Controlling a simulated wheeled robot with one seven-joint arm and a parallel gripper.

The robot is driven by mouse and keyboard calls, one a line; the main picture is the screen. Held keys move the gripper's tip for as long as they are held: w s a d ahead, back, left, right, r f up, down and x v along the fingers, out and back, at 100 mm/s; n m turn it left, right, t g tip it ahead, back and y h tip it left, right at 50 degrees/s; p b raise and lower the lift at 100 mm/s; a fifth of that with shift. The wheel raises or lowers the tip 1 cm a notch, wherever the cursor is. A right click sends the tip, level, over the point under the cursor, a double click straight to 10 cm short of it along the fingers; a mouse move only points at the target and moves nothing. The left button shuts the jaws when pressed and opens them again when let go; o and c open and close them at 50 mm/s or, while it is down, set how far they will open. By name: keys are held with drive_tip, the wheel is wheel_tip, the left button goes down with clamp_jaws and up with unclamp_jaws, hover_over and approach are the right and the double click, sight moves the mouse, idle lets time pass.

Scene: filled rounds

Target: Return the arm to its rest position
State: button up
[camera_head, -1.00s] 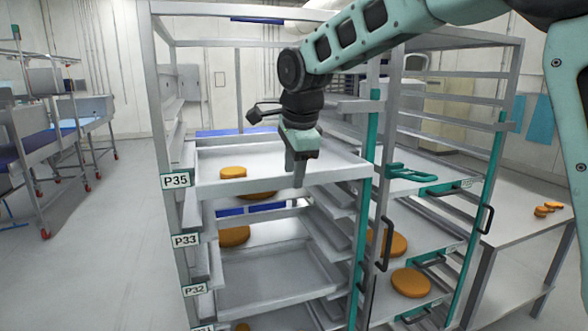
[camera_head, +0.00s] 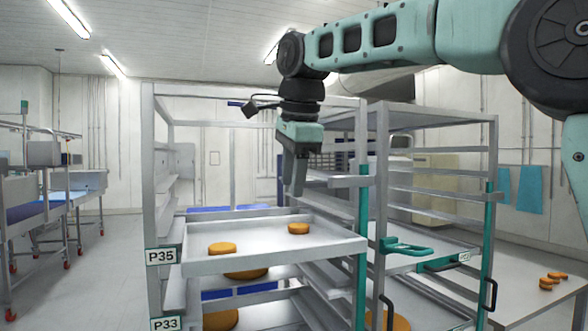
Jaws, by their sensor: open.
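My gripper (camera_head: 294,176) hangs pointing down from my teal arm (camera_head: 390,38), above the tray at P35 (camera_head: 275,262) of the left rack. Its fingers are seen nearly edge-on, and nothing shows between or below them in their grasp. Two orange rounds rest on the P35 tray: one at its left (camera_head: 222,248) and one near its middle right (camera_head: 298,228). The gripper is clear of both rounds, with a gap between the fingertips and the tray.
The left rack's frame (camera_head: 150,190) surrounds the gripper's area. A second rack (camera_head: 490,210) with teal handles stands at right. A table (camera_head: 535,262) with several small orange rounds is far right. Open floor (camera_head: 95,260) lies at left.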

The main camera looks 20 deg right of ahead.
drive_tip(key=shift+v, duration=1.35)
drive_tip(key=s+a+f+n+g+y+b, duration=0.1)
drive_tip(key=s+a+f+n+b, duration=0.35)
drive_tip(key=f, duration=0.75)
drive_tip(key=s+a+f+n+g+b, duration=0.1)
drive_tip(key=s+a+f+n, duration=0.5)
drive_tip(key=f+n, duration=0.4)
drive_tip(key=s+d+f+n+b, duration=0.1)
drive_tip(key=s+d+f+n, duration=0.1)
drive_tip(key=s+f+n, duration=0.3)
drive_tip(key=s+d+f+n+g+b, duration=0.1)
drive_tip(key=s+f+n, duration=0.5)
drive_tip(key=s+f, duration=0.8)
wheel_tip(320, 180, down, 2)
drive_tip(key=shift+d+f+b, duration=0.15)
drive_tip(key=shift+d+b, duration=0.45)
drive_tip(key=shift+b, duration=0.2)
